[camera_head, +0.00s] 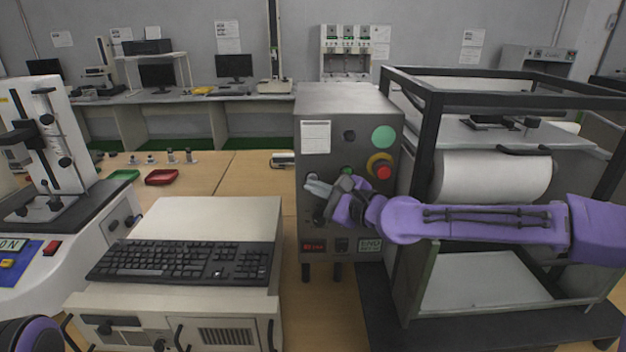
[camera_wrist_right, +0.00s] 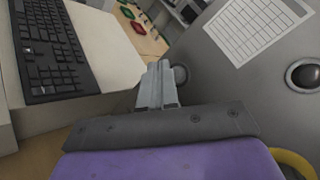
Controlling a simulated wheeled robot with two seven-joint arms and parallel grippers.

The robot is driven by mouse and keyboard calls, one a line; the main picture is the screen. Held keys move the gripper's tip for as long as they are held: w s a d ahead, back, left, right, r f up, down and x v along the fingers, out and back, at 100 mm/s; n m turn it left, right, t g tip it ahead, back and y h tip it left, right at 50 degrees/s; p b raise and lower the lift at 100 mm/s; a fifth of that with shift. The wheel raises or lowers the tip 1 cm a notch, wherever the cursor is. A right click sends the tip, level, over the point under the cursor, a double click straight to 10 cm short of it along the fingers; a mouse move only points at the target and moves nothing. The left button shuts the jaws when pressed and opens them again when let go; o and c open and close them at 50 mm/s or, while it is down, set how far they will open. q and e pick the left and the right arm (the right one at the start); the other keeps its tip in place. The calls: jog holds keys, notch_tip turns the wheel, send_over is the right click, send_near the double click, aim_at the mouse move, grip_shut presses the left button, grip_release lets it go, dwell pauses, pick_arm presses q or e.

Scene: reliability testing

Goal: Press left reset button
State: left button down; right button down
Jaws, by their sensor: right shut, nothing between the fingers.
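A grey control box (camera_head: 345,103) stands in the middle, its front panel facing me. It carries a black round knob (camera_head: 349,135), a green disc (camera_head: 384,137), a red button (camera_head: 383,171) in a yellow ring and a small green button (camera_head: 346,170). My right gripper (camera_head: 312,186) is shut and empty in front of the panel's left part, hiding some of it. In the wrist view its fingertips (camera_wrist_right: 160,68) are beside a dark round button (camera_wrist_right: 180,74), partly hidden; I cannot tell whether they touch. No legible label marks the left reset button. My left gripper is out of view.
A black keyboard (camera_head: 185,261) lies on a beige case (camera_head: 205,217) left of the box. A black-framed machine with a white roll (camera_head: 492,177) stands at right, behind my right arm. A test stand (camera_head: 60,150) is at left. Red (camera_head: 162,177) and green trays lie behind.

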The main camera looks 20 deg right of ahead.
jog(key=shift+w, duration=0.1)
dwell(0.5)
jog(key=shift+w+d, duration=0.1)
jog(key=shift+w, duration=0.25)
jog(key=shift+w+d+b, duration=0.15)
jog(key=shift+w+b, duration=0.2)
jog(key=shift+b, duration=0.15)
dwell(0.5)
jog(key=shift+s, duration=0.1)
jog(key=shift+s+a+p, duration=0.2)
jog(key=shift+s+p, duration=0.15)
jog(key=shift+s, duration=0.35)
jog(key=s+p, duration=0.1)
jog(key=s, duration=0.1)
jog(key=s+a+p, duration=0.1)
jog(key=s, duration=0.1)
jog(key=shift+s+a, duration=0.2)
jog(key=shift+s, duration=0.2)
